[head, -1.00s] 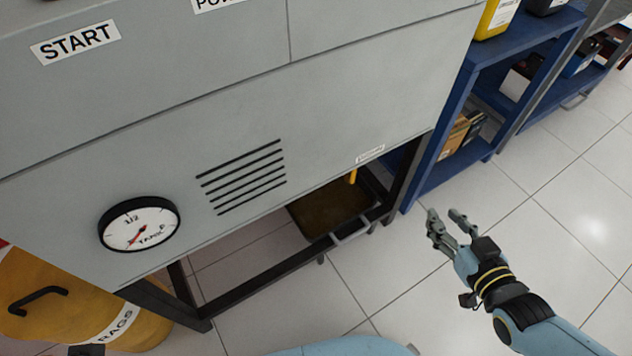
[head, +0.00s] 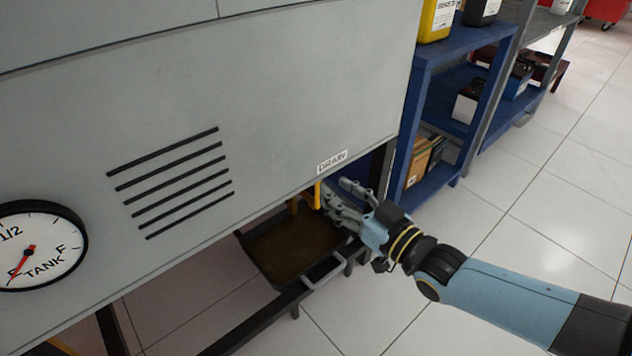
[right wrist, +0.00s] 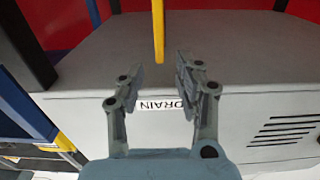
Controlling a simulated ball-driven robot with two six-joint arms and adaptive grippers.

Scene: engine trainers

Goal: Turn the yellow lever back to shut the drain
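The yellow lever (head: 317,194) hangs down below the DRAIN label (head: 332,161) at the lower edge of the grey cabinet. In the right wrist view the lever (right wrist: 158,32) stands just beyond the fingertips, in line with the gap between them. My right gripper (head: 334,198) is beside the lever, to its right in the head view. In the right wrist view the right gripper (right wrist: 158,72) is open, with nothing between its fingers. A tray (head: 262,277) with a brown bottom is under the lever. My left gripper is not in view.
The grey cabinet front (head: 290,90) carries a tank gauge (head: 36,246) and vent slots. A dark frame bar (head: 265,318) runs below the cabinet, in front of the tray. Blue shelves (head: 432,190) stand to the right. The tiled floor (head: 530,215) at the right is clear.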

